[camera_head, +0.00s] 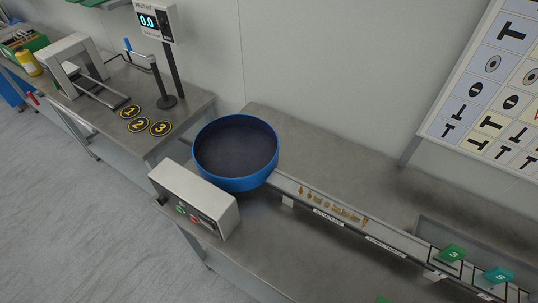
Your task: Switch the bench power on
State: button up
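A grey control box (195,197) sits at the front left of the right bench, beside the blue bowl. Its front panel carries a green button (180,209), a red button (194,218) and a dark part to their right that is too small to make out. A display unit (154,21) on a dark pole stands on the left bench. It is lit and reads 0.0, with a black part on its right side. I cannot tell which control is the bench power switch. My gripper is not in view.
A blue round bowl (269,176) feeds a rail (300,183) with several small brass parts. Green and teal numbered bins (452,253) lie at the right. Grey floor (60,220) is clear at lower left.

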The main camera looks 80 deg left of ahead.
aim_at(163, 200)
jog(key=j+u, duration=0.15)
jog(key=u, duration=3.55)
